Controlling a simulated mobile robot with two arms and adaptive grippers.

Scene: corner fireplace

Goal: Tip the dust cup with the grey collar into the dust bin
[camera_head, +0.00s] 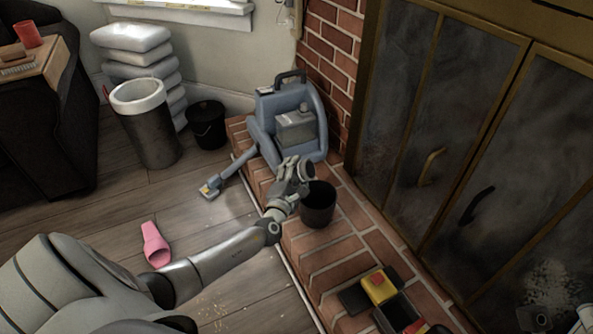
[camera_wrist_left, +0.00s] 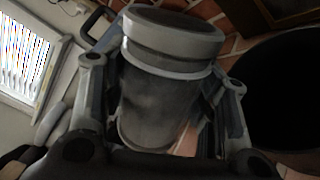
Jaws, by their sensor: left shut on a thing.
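My left gripper (camera_head: 299,170) is shut on the dust cup. In the left wrist view the dark, smoky cup (camera_wrist_left: 160,95) with its pale grey collar (camera_wrist_left: 170,37) sits between both fingers (camera_wrist_left: 165,100). In the head view only a small part of the cup (camera_head: 307,171) shows beyond the fingers; its tilt and contents cannot be told. The likely dust bin (camera_head: 318,210), dark and round, stands on the brick hearth just below and right of the gripper. In the left wrist view its wide dark opening (camera_wrist_left: 290,95) is right of the cup, apart from it. My right gripper is not in view.
A blue vacuum (camera_head: 288,105) stands behind the gripper on the hearth (camera_head: 345,262). A black bucket (camera_head: 207,128) and a white-rimmed bin (camera_head: 147,130) stand farther back left.

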